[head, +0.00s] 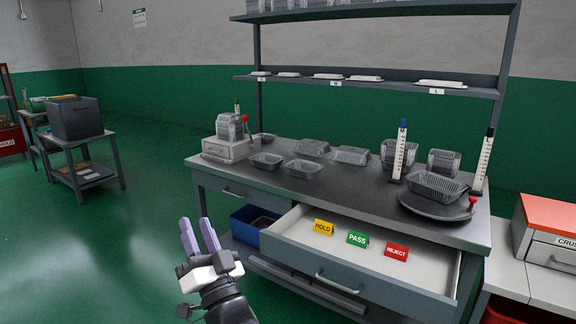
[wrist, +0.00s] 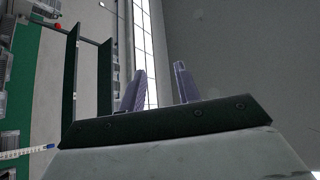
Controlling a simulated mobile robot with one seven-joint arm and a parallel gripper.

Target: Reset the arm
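My gripper (head: 195,222) is raised in front of the workbench, left of the open drawer (head: 290,258), with its two purple fingers pointing up. In the wrist view the fingers (wrist: 160,70) stand apart with a clear gap and nothing between them. The gripper is open and empty, and touches nothing that I can see. The wrist view looks toward the ceiling and wall, with the shelf rack (wrist: 88,75) sideways at the left.
The workbench (head: 350,200) holds several foil trays, a scale (head: 225,150) and a dark turntable (head: 425,207). A blue bin (head: 245,232) sits below.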

